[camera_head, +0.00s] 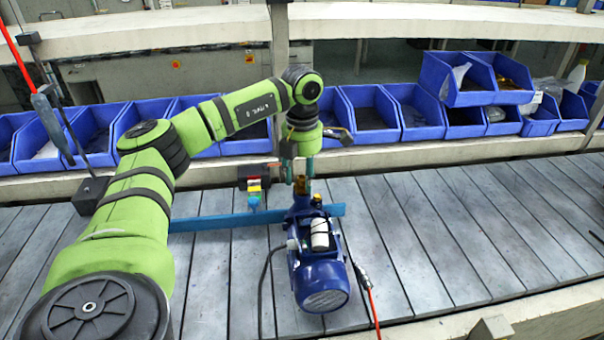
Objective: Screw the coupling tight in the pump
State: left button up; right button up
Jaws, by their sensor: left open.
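The blue pump (322,270) stands on the grey slatted work surface, a little right of the middle. A small brass-coloured coupling (302,184) sits upright at the top of the pump's far end. My left gripper (298,174) points down from above, with its teal fingers apart on either side of the coupling. I cannot tell whether the fingers touch it. How far the coupling is seated in the pump is too small to tell. My right gripper is not in view.
A blue bar (225,221) runs behind the pump, with a small stack of coloured parts (254,192) near it. Blue bins (370,115) line the shelf behind. The slats farther right are clear.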

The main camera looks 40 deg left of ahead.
pick_arm(q)
jog(key=shift+n, duration=1.2)
jog(key=shift+p, duration=0.3)
jog(key=shift+r+n+p, duration=0.15)
jog(key=shift+n+p, duration=0.25)
jog(key=shift+n, duration=1.4)
jog(key=shift+p, duration=0.3)
grip_shut()
